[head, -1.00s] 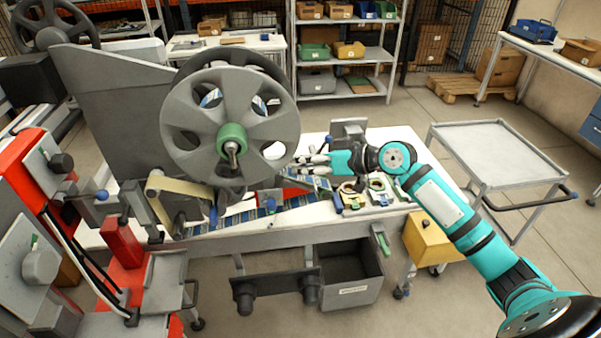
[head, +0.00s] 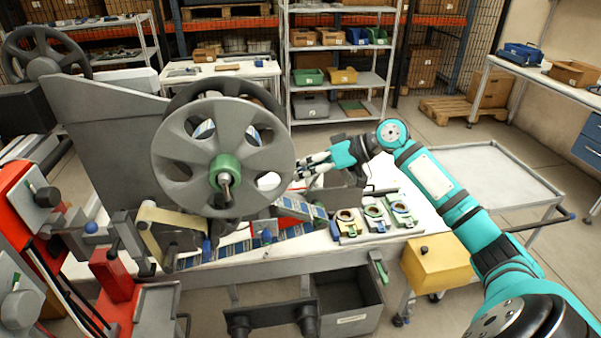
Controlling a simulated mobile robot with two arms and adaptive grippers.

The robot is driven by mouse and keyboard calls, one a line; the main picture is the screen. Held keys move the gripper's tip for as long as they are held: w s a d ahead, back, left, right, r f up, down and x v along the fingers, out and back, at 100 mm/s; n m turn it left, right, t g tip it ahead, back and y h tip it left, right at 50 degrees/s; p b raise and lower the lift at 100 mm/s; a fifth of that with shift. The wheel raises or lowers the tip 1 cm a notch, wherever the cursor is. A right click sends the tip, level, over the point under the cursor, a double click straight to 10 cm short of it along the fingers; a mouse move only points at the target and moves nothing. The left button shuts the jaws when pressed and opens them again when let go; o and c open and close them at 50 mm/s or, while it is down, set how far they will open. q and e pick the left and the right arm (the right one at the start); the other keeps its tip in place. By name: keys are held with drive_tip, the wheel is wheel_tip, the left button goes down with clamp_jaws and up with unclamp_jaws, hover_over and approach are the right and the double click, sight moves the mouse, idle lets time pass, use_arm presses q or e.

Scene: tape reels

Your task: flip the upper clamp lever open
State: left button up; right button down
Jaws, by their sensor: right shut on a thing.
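I cannot make out the upper clamp lever for certain; it may be hidden by the large grey reel (head: 183,185) or my gripper. The reel stands upright on the bench, with a green hub (head: 226,172) in its middle. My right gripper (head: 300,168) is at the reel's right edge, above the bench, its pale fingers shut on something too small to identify. A blue-patterned strip (head: 290,232) runs below the reel. My left gripper is out of view.
Several small ring-topped fixtures (head: 347,227) sit on the white bench right of the strip. A dark bin (head: 350,297) hangs below. A yellow box (head: 436,263) and an empty grey cart (head: 490,175) stand to the right. Red-framed equipment (head: 115,278) fills the left.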

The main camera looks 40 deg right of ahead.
drive_tip(key=shift+w, duration=0.1)
idle(0.3)
drive_tip(key=c, duration=1)
unclamp_jaws()
drive_tip(key=shift+w, duration=0.25)
drive_tip(key=v, duration=1.2)
drive_tip(key=shift+s, duration=0.1)
